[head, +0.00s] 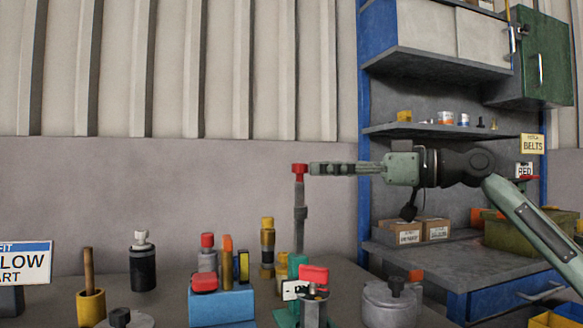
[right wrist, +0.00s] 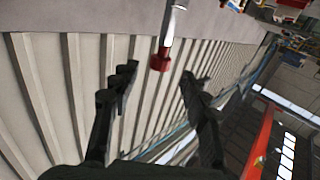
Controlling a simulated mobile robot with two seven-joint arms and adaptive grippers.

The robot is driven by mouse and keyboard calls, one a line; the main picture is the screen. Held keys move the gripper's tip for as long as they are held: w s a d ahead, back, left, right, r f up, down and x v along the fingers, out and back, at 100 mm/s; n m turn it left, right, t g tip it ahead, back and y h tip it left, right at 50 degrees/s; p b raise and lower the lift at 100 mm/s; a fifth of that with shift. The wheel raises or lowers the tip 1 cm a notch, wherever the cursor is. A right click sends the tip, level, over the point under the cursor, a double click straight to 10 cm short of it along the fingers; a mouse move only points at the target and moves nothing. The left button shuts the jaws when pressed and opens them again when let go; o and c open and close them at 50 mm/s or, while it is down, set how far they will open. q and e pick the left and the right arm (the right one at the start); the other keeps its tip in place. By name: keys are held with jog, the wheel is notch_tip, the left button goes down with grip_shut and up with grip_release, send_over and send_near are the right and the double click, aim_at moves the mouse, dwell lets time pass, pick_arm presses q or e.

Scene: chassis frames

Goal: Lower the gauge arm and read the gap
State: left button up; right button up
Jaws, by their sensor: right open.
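The gauge arm (head: 300,210) is a grey bar standing upright, with a red knob (head: 299,169) at its top. Its foot is by a green stand (head: 287,316) on the bench, partly hidden by other items. My right gripper (head: 314,168) reaches in level from the right, with its fingertips close to the knob. In the right wrist view, the right gripper (right wrist: 158,75) is open, and the red knob (right wrist: 160,61) shows between the fingertips or just beyond them. I cannot tell whether they touch. No gap reading is legible. My left gripper is not in view.
On the bench, a blue block (head: 222,306), a yellow cup with a wooden handle (head: 90,303), a black cylinder (head: 143,268) and a lidded grey pot (head: 391,304) stand around the stand. A shelf unit (head: 430,131) is behind at right. Space around the knob is clear.

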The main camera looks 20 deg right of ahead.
aim_at(299, 168)
jog(key=p+x, duration=0.1)
jog(key=x, duration=0.5)
jog(key=shift+w+a, duration=0.15)
jog(key=shift+a, duration=0.05)
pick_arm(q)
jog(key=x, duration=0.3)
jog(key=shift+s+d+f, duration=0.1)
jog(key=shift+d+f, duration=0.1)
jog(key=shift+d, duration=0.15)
pick_arm(e)
grip_shut()
